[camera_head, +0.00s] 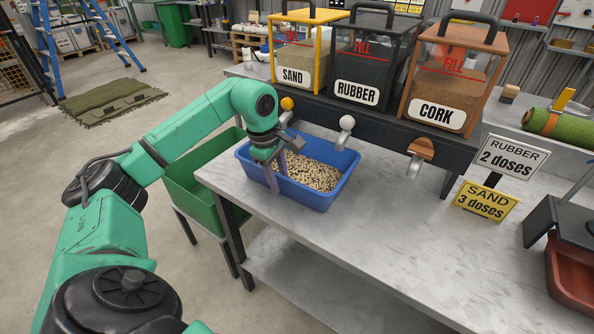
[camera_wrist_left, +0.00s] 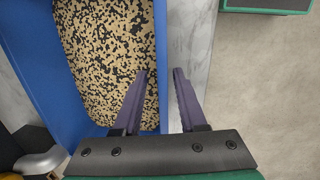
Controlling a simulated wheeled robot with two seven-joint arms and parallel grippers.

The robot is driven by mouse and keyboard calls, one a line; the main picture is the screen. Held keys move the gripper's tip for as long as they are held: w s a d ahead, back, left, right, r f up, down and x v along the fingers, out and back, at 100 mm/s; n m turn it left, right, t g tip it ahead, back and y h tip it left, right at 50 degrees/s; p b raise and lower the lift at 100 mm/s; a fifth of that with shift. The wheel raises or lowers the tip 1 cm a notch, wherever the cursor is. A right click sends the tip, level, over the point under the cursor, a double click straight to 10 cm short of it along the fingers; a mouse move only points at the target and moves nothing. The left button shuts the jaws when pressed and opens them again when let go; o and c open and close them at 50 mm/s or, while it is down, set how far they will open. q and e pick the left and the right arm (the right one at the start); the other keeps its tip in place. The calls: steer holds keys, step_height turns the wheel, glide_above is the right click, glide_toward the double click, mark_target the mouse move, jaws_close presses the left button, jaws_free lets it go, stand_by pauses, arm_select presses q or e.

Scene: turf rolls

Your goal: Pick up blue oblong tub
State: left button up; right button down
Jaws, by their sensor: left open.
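The blue oblong tub (camera_head: 312,193) stands on the metal bench below the dispensers, filled with mixed tan and black granules. It also fills much of the left wrist view (camera_wrist_left: 35,62). My left gripper (camera_head: 276,174) is at the tub's near left side, pointing down. In the left wrist view my left gripper (camera_wrist_left: 160,74) is open, with one finger over the granules inside and the other outside over the bench. The tub's blue wall lies between the fingers; I cannot tell if they touch it. My right gripper is not in view.
Dispensers for sand (camera_head: 297,55), rubber (camera_head: 364,62) and cork (camera_head: 455,78) stand behind the tub, with spouts hanging near it. A green bin (camera_head: 192,190) stands left of the bench. Dose signs (camera_head: 508,157) stand to the right. The bench front (camera_head: 345,255) is clear.

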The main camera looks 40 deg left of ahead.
arm_select(q)
jaws_close()
steer(key=shift+r, duration=0.1)
stand_by(1.2)
